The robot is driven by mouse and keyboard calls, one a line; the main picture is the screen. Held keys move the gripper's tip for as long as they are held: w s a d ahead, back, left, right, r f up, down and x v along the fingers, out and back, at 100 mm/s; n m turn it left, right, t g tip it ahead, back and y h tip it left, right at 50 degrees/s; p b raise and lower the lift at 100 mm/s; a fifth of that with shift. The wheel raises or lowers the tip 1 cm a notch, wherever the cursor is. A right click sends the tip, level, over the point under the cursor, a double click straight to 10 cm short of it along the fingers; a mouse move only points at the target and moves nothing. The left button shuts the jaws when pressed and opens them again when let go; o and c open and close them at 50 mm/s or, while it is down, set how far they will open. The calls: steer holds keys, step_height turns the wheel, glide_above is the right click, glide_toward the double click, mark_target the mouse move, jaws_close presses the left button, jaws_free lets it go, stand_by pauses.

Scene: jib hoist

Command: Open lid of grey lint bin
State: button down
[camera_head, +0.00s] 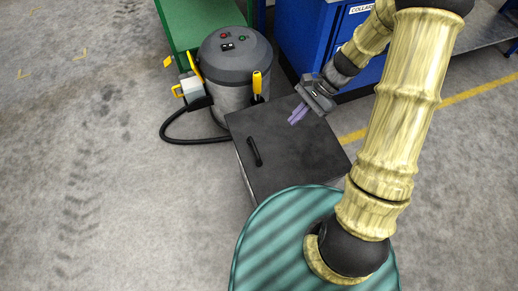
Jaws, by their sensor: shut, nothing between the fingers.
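A dark grey box-shaped bin (290,168) stands in front of me, just beyond my striped green base. Its flat top face looks closed, and a black bar handle (254,151) sits near its left side. My gripper (298,116) is above the far right part of the bin's top, with its purple fingers shut and nothing between them. It is apart from the handle. I cannot tell whether the fingertips touch the top. My base hides the near part of the bin.
A grey drum-shaped vacuum (233,80) with yellow latches stands behind the bin, its black hose (185,138) lying on the floor. A green bench (195,22) and blue cabinet (315,45) are at the back. The floor at left is clear.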

steer(key=w+a+f+m+y+b, duration=0.1)
steer(key=f+b, duration=0.1)
steer(key=f, duration=0.1)
steer(key=w+f+m+y+b, duration=0.1)
steer(key=f+b, duration=0.1)
steer(key=f, duration=0.2)
steer(key=w+a+f+y+b, duration=0.1)
steer(key=f+b, duration=0.1)
steer(key=f, duration=0.1)
steer(key=shift+a+f+m+g, duration=0.3)
steer(key=shift+m, duration=0.1)
steer(key=shift+w+a+f+m+y+b, duration=0.2)
steer(key=shift+m+y+b, duration=0.1)
steer(key=shift+y, duration=0.1)
steer(key=shift+r, duration=0.1)
steer(key=shift+s, duration=0.1)
steer(key=b, duration=0.3)
glide_toward(248, 149)
steer(key=x, duration=0.5)
steer(key=shift+a, duration=0.1)
steer(key=shift+r, duration=0.15)
